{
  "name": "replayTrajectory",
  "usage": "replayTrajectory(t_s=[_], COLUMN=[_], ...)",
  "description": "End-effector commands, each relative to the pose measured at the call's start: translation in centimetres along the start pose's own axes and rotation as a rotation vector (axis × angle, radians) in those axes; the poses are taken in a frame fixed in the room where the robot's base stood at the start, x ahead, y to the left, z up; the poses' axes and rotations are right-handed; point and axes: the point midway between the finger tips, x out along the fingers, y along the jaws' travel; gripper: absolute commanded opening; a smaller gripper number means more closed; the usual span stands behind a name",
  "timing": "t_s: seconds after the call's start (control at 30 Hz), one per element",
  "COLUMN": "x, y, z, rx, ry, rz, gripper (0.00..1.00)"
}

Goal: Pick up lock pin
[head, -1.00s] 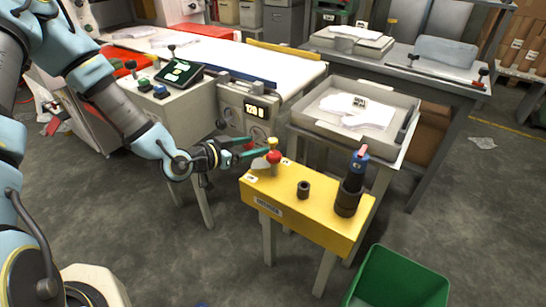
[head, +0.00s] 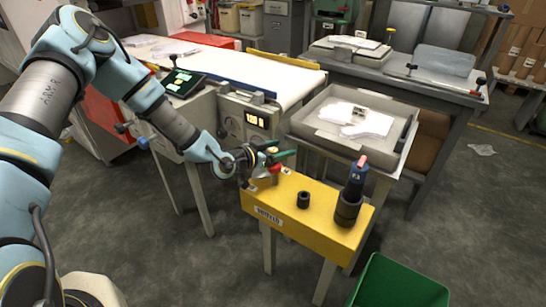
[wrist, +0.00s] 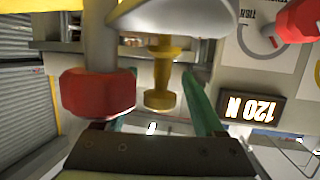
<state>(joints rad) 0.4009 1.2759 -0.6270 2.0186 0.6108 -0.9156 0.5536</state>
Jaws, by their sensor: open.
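A yellow flanged pin (wrist: 160,85), which looks like the lock pin, shows in the wrist view between the green fingers of my gripper (wrist: 160,95). A gap shows on both sides of it, and I see no contact. A red knob (wrist: 97,92) on a grey stem overlaps the left finger in that view. In the head view my gripper (head: 284,158) is open at the left end of the yellow bench (head: 325,214). The arm and fingers largely hide the yellow pin there.
A black collar (head: 304,199) and a dark upright tool (head: 352,190) with a red top stand on the yellow bench. A green bin (head: 402,282) is at the lower right. Behind are a grey tray (head: 310,126) with white gloves and a machine with a lit display (head: 254,120).

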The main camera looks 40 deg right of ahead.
Motion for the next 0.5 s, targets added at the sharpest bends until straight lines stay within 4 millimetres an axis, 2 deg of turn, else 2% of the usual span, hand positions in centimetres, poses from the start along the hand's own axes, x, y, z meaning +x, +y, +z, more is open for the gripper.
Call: replayTrajectory(t_s=[0.17,0.5], x=[0.01,-0.02], y=[0.01,0.02], z=[0.02,0.03], rx=[0.000,0.000], ry=[-0.001,-0.001], rz=[0.000,0.000], gripper=[0.71,0.32])
